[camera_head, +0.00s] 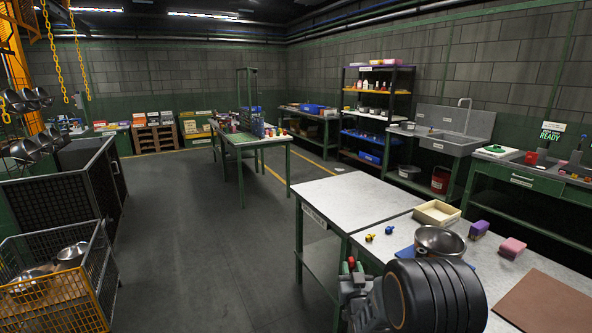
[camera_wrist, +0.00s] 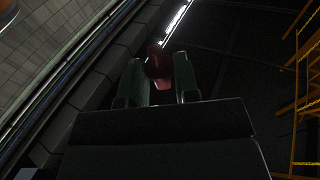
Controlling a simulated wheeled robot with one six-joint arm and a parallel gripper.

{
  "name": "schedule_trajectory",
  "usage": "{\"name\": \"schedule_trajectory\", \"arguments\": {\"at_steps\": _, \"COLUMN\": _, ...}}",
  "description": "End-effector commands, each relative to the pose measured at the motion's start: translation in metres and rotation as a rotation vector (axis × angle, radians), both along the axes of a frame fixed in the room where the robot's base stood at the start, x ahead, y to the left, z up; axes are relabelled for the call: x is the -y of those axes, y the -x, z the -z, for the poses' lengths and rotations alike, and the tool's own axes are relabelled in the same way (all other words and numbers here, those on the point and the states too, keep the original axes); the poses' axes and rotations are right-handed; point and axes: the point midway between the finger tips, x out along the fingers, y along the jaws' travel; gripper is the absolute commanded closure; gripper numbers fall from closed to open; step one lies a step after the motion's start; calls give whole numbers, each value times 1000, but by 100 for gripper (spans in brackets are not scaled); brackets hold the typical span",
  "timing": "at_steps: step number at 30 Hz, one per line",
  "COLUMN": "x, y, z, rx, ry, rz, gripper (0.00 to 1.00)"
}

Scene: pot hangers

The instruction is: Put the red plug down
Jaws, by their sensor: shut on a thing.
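The red plug (camera_wrist: 157,62) sits between the two fingers of my gripper (camera_wrist: 158,80) in the wrist view, dark and poorly lit. My gripper is shut on it. In the head view my gripper (camera_head: 352,282) is at the lower middle, by the left edge of the near white-topped table (camera_head: 385,235), and a small red piece of the plug shows at its tip. The wrist view looks up past the fingers at wall and ceiling, with no table surface under the plug in it. My dark arm link hides part of the table's front.
On the near table are a metal bowl (camera_head: 440,241), a shallow cream tray (camera_head: 437,213), small yellow-and-blue items (camera_head: 389,229), a purple block (camera_head: 479,229), a pink block (camera_head: 512,248) and a brown board (camera_head: 548,306). The adjoining white tabletop (camera_head: 345,196) is bare. A wire cage (camera_head: 60,285) stands left.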

Motion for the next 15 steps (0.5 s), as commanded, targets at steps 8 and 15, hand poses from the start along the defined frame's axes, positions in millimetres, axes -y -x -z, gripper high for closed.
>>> {"name": "schedule_trajectory", "arguments": {"at_steps": 8, "x": 0, "y": 0, "z": -40, "rx": 0, "ry": 0, "rz": 0, "gripper": 93}}
{"name": "schedule_trajectory", "arguments": {"at_steps": 15, "x": 0, "y": 5, "z": -59, "rx": 2, "ry": 0, "rz": 0, "gripper": 93}}
